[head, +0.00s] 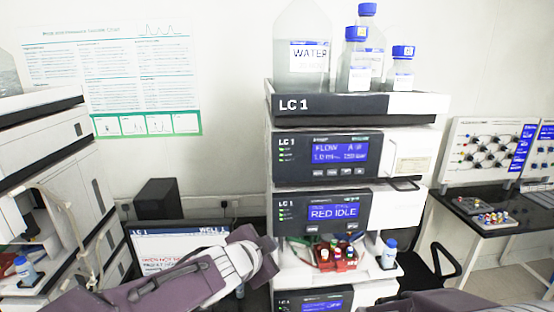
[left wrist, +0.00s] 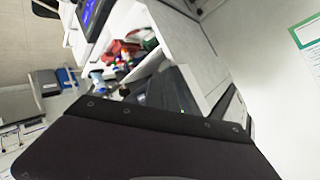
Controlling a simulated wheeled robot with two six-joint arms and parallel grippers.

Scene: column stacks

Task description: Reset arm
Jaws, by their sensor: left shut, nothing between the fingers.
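My left arm comes in from the lower left of the head view, purple with a pale ribbed wrist. Its left gripper (head: 265,258) points right, in front of the lower part of the LC 1 stack (head: 322,195). The gripper is shut and empty; its fingertips are hard to make out. In the left wrist view a dark part of my own arm fills the lower half and the fingers do not show. Part of my right arm (head: 440,302) shows at the bottom right edge; its gripper is out of view.
A red vial rack (head: 335,258) stands on the stack's open shelf, with a blue-capped bottle (head: 388,254) beside it. The rack also shows in the left wrist view (left wrist: 122,50). A monitor (head: 165,245) is behind my left arm. Several large bottles stand in the top tray (head: 350,106).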

